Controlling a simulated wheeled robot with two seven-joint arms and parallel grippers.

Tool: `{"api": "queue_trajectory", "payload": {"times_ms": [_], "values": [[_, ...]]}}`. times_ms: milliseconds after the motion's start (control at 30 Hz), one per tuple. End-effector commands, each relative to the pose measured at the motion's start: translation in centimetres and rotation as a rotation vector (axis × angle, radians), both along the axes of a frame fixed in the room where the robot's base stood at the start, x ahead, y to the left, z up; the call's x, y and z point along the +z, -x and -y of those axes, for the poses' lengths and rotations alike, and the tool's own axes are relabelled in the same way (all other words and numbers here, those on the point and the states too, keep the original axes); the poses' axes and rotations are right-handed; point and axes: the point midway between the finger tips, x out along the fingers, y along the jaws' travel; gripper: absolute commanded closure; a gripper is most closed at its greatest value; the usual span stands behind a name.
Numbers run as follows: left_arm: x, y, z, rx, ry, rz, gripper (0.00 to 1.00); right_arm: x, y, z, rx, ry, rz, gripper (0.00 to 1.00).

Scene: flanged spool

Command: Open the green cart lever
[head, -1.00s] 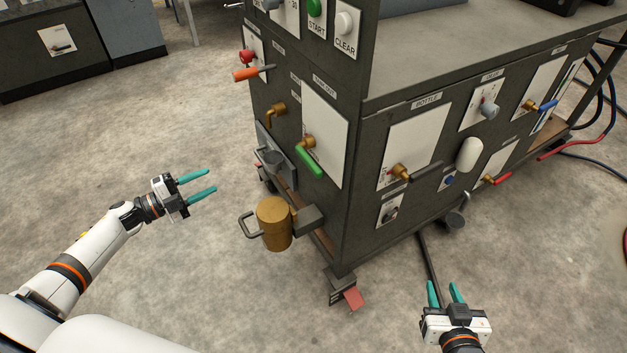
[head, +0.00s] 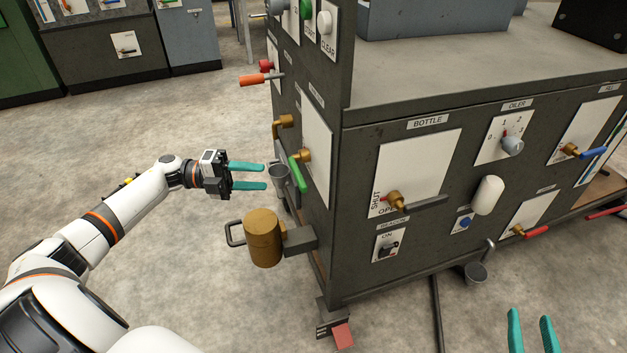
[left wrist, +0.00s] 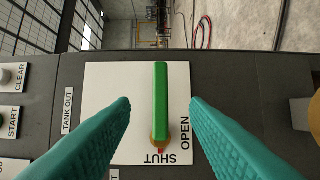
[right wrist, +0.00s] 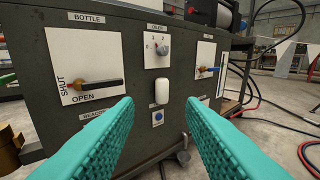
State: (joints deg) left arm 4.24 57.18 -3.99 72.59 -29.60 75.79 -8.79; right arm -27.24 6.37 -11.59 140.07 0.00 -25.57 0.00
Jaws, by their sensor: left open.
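The green lever (head: 299,173) is on a white plate (head: 316,155) on the cart's left face, hanging from a brass pivot (head: 305,155). In the left wrist view the green lever (left wrist: 161,100) lies between the open fingers, apart from both, on the plate labelled TANK OUT. Its red pointer (left wrist: 161,151) is by the word SHUT; OPEN is printed to the right. My left gripper (head: 265,177) is open and empty, just left of the lever in the head view. My right gripper (head: 531,325) is open and empty, low in front of the cart's other face.
A brass canister (head: 263,240) juts from the cart below the lever, near my left gripper. An orange lever (head: 255,80) and a brass elbow (head: 283,124) stick out above. The BOTTLE lever (head: 425,203) and a white knob (head: 488,194) project from the right face. Floor at left is clear.

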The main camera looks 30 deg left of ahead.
Motion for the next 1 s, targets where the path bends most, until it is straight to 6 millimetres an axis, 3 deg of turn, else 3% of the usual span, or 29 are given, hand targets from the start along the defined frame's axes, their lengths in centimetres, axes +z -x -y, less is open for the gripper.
{"api": "queue_trajectory", "payload": {"times_ms": [500,700,1000], "values": [[-0.1,-4.2,8.4,-0.001,0.003,0.001,0.58,3.8,-0.1,-0.6,0.014,-0.065,0.249,0.64],[-0.1,-4.9,9.6,0.000,0.000,-0.001,0.58,4.5,0.0,-0.7,0.017,-0.076,0.291,0.64],[-0.1,-4.9,9.7,0.001,0.000,-0.001,0.61,4.6,0.1,-0.7,0.017,-0.078,0.297,0.64]]}}
